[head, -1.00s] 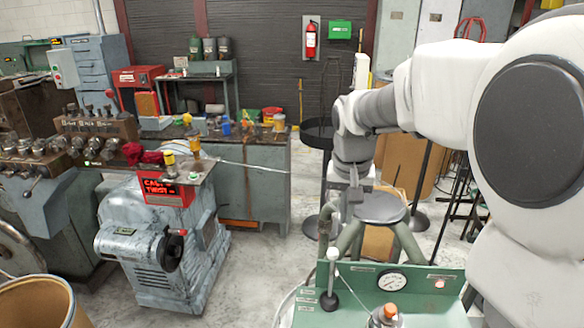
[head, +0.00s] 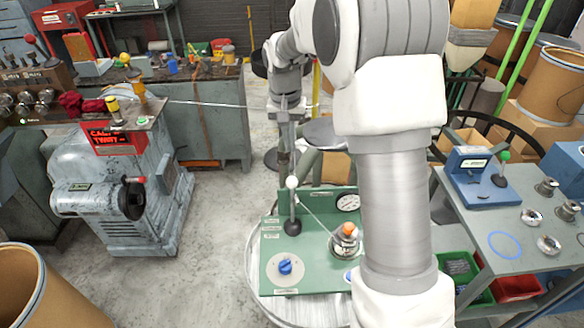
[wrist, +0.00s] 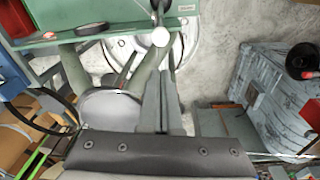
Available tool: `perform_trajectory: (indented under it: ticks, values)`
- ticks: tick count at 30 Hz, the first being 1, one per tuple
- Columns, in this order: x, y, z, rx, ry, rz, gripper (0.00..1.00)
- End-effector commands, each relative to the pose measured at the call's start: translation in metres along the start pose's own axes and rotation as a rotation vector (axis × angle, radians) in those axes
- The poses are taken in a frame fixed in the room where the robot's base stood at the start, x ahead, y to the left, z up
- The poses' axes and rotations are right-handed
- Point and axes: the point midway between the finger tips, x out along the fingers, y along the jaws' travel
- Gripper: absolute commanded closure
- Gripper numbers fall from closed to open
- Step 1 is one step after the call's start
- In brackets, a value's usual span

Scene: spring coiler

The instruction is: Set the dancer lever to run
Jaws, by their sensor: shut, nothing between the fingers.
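The dancer lever (head: 292,204) is a thin rod with a white ball knob and a black boot at its foot. It stands nearly upright on the green panel (head: 312,273). Small labels beside it are too small to read. My gripper (head: 291,166) is shut and empty, pointing down just behind or above the knob. In the wrist view the white knob (wrist: 160,37) lies just beyond my shut fingertips (wrist: 165,72). I cannot tell whether they touch it.
The panel also holds a gauge (head: 347,202), a blue knob (head: 285,267) and an orange-topped fitting (head: 347,236). A thin wire crosses from the blue-grey machine (head: 118,180). A stool (head: 325,134) stands behind. A bench (head: 520,235) is at right.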

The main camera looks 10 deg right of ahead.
Motion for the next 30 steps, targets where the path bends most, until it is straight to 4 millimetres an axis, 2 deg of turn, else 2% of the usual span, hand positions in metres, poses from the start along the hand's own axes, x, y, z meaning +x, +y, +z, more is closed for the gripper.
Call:
perform_trajectory:
  ticks: [5,18,23,30]
  values:
    - [0.013,0.0,0.001,0.0,-0.002,0.001,1.0]
    - [0.087,0.0,0.001,-0.001,-0.003,0.001,1.0]
    - [0.098,0.0,0.001,-0.001,-0.001,0.0,1.0]
    - [0.1,0.0,0.0,0.0,0.0,0.0,1.0]
